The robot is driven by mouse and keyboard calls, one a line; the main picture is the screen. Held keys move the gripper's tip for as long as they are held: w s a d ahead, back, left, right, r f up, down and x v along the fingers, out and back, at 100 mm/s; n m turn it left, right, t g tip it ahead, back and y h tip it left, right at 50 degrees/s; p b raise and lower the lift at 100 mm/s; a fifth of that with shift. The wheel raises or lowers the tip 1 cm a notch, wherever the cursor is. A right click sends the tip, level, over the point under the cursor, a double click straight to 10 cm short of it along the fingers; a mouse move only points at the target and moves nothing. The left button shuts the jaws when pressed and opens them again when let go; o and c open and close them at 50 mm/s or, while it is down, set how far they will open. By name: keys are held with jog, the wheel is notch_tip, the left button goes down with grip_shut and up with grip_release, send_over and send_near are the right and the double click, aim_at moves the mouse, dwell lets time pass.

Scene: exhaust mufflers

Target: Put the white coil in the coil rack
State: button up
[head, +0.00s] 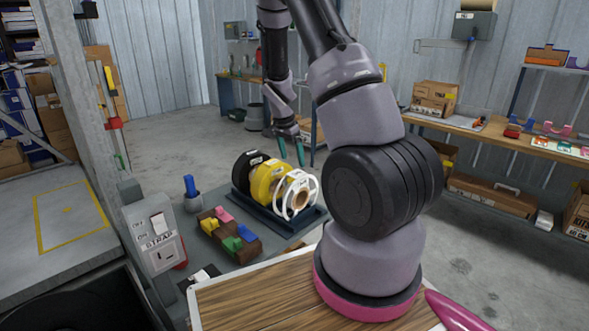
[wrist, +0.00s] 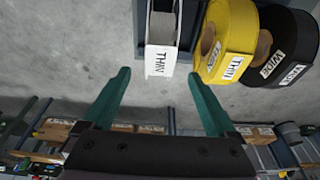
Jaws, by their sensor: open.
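The white coil (head: 296,196) stands upright at the right end of the row of coils on the dark blue rack (head: 262,214). A yellow coil (head: 267,181) and a black coil (head: 243,172) stand beside it. My gripper (head: 291,154) is open and empty, above and behind the white coil, apart from it. In the wrist view, the white coil (wrist: 162,30) with a THIN label lies ahead, beyond the gap between my green fingertips (wrist: 158,77). The yellow coil (wrist: 228,45) and black coil (wrist: 285,52) are to its right there.
A brown block (head: 226,238) with several coloured pieces lies left of the rack, near a blue-handled item in a cup (head: 191,190). A wooden tabletop (head: 255,300) is in front. A grey switch box (head: 155,235) stands at left. A workbench (head: 500,135) is at the back right.

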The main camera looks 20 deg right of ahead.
jog(key=s+a+r+n+t+y, duration=0.1)
jog(key=s+a+r, duration=0.15)
jog(key=r, duration=0.55)
jog(key=s+a+r+n+t+y, duration=0.1)
jog(key=s+a+r, duration=0.1)
jog(key=s+r, duration=0.35)
jog(key=s+a+r+n+t+y, duration=0.1)
jog(key=a+r+n, duration=0.15)
jog(key=r, duration=0.65)
jog(key=s+a+r+n+t, duration=0.1)
jog(key=s+a+r+n, duration=0.1)
jog(key=s+r, duration=0.3)
jog(key=s+a+r+n+t+y, duration=0.1)
jog(key=s+a+r, duration=0.4)
jog(key=s, duration=0.7)
jog(key=shift+s+r+n+t+y, duration=0.25)
jog(key=shift+n+t, duration=0.35)
jog(key=shift+n, duration=0.55)
jog(key=shift+w+d, duration=0.1)
